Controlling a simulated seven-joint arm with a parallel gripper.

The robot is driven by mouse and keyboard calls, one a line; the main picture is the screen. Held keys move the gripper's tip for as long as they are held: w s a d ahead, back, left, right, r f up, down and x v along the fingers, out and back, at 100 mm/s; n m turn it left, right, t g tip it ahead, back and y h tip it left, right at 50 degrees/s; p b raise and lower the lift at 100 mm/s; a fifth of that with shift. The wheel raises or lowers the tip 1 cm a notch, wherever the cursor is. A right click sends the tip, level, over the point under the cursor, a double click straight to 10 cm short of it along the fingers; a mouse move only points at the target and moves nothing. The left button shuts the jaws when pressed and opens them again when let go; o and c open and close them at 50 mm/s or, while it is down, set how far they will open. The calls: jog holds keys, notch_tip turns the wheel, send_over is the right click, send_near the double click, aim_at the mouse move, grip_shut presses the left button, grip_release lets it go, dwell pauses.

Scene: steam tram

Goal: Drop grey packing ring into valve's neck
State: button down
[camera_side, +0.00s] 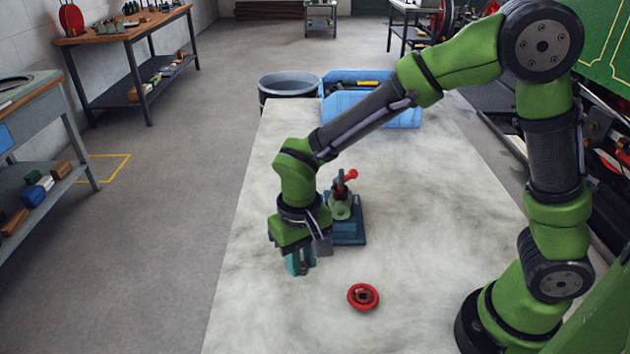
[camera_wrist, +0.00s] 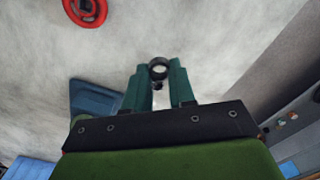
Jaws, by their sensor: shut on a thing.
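My gripper (camera_side: 299,262) is low over the pale table (camera_side: 260,180) in the side view, left of and in front of the valve. In the wrist view its teal fingers (camera_wrist: 159,76) are shut on the grey packing ring (camera_wrist: 159,63), a small dark ring held at the fingertips. The ring is hidden in the side view. The valve (camera_side: 341,205) stands on a blue base (camera_side: 349,238) behind my gripper, with a red lever on top; my arm partly covers it. The blue base also shows in the wrist view (camera_wrist: 92,98). I cannot see into the neck.
A red handwheel (camera_side: 363,297) lies on the table in front, right of my gripper; it also shows in the wrist view (camera_wrist: 84,12). A blue toolbox (camera_side: 370,105) and a grey bin (camera_side: 288,86) stand at the far end. The table's front left is clear.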

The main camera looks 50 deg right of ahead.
jog(key=w+d+r+m, duration=0.4)
jog(key=w+d+r, duration=0.25)
jog(key=d, duration=0.25)
notch_tip(320, 180, up, 8)
jog(key=f+m, duration=0.1)
jog(key=m, duration=0.2)
send_over(341, 170)
jog(key=shift+a+r, duration=0.1)
jog(key=shift+r, duration=0.15)
jog(key=shift+f, duration=1.55)
jog(key=shift+f, duration=2.95)
dwell(1.2)
